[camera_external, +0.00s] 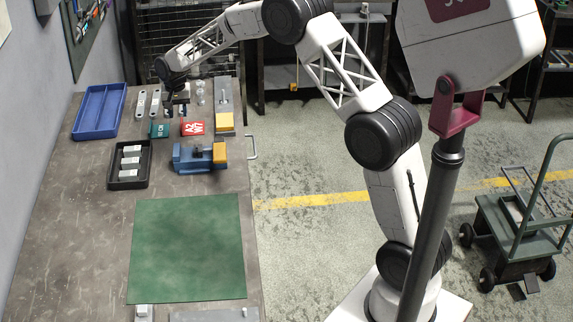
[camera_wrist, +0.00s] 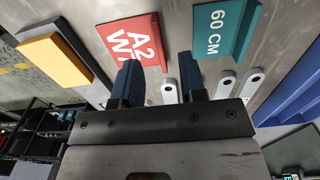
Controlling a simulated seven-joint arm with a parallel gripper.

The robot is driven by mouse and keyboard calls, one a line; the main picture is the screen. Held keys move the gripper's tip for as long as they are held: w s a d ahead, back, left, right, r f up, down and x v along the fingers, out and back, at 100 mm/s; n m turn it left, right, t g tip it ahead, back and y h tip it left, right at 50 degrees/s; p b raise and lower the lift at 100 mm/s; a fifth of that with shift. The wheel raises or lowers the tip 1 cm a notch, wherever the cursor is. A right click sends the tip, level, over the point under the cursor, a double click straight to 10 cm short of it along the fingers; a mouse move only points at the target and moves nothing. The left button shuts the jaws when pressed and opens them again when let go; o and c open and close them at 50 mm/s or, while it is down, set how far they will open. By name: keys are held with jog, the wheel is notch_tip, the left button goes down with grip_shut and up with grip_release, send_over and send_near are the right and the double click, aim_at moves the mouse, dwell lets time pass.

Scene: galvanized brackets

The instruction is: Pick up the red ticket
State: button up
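The red ticket (camera_external: 193,128), a flat red piece with white lettering, lies on the workbench just right of the green-teal ticket. In the wrist view the red ticket (camera_wrist: 122,38) is at upper left, partly covered by one fingertip. My gripper (camera_external: 174,108) is over the far part of the bench, behind the tickets. In the wrist view my gripper (camera_wrist: 161,72) has its two dark blue fingers apart, with no ticket between them. The red ticket lies beyond the left finger. I cannot tell the exact height of the fingers above the bench.
The teal "60 CM" ticket (camera_wrist: 225,28) lies beside the red one. Metal brackets (camera_wrist: 225,84) lie near the fingers. A blue tray (camera_external: 99,111), a black tray (camera_external: 115,183), a blue vise (camera_external: 190,163) and a yellow-topped block (camera_external: 224,121) stand around. The green mat (camera_external: 187,248) is bare.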

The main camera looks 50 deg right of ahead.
aim_at(181, 127)
jog(key=shift+f, duration=0.6)
jog(key=shift+s+d+f, duration=0.1)
jog(key=shift+f, duration=2.5)
grip_shut()
